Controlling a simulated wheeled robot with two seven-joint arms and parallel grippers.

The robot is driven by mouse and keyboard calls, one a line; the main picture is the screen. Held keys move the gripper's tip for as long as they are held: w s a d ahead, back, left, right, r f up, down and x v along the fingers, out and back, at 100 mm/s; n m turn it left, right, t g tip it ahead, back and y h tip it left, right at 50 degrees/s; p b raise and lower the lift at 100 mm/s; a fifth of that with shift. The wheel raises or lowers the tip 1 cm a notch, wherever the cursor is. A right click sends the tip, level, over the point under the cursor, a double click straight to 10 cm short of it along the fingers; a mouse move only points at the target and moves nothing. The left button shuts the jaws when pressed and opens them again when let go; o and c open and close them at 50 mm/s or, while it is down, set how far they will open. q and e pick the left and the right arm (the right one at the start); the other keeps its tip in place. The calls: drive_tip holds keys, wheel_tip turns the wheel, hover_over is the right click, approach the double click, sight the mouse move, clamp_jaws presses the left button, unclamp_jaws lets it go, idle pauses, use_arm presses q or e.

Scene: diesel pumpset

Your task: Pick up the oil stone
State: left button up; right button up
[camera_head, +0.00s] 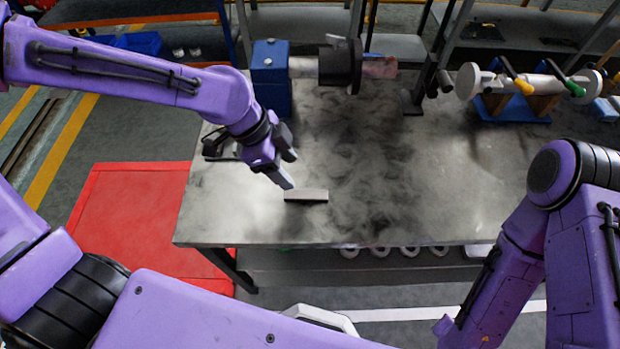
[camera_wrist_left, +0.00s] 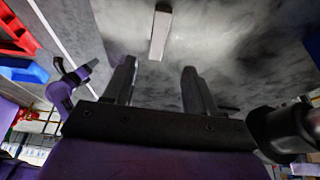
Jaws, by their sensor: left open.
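The oil stone (camera_head: 306,195) is a pale grey, flat oblong block lying on the metal worktable (camera_head: 400,226), near its front edge. My left gripper (camera_head: 289,170) is open, just up and left of the stone in the head view, with its fingers slanting down towards it. In the left wrist view the stone (camera_wrist_left: 160,32) shows whole beyond the two spread fingers (camera_wrist_left: 158,66), roughly in line with the gap between them. Nothing is between the fingers. In the head view my right arm reaches down at the right. Its gripper is too unclear there to read.
A blue block with a dark cylindrical part (camera_head: 340,65) stands at the table's back. A roller-like assembly with yellow and green handles (camera_head: 522,86) is at the back right. A dark item (camera_head: 220,144) lies at the left edge. The table's middle is clear.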

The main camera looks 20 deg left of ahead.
sight(304, 194)
use_arm(q)
drive_tip(key=b+x, duration=0.1)
drive_tip(key=x, duration=0.8)
drive_tip(key=shift+s+a+f, duration=0.1)
drive_tip(key=shift+s+f, duration=0.1)
drive_tip(key=shift+f, duration=0.1)
clamp_jaws()
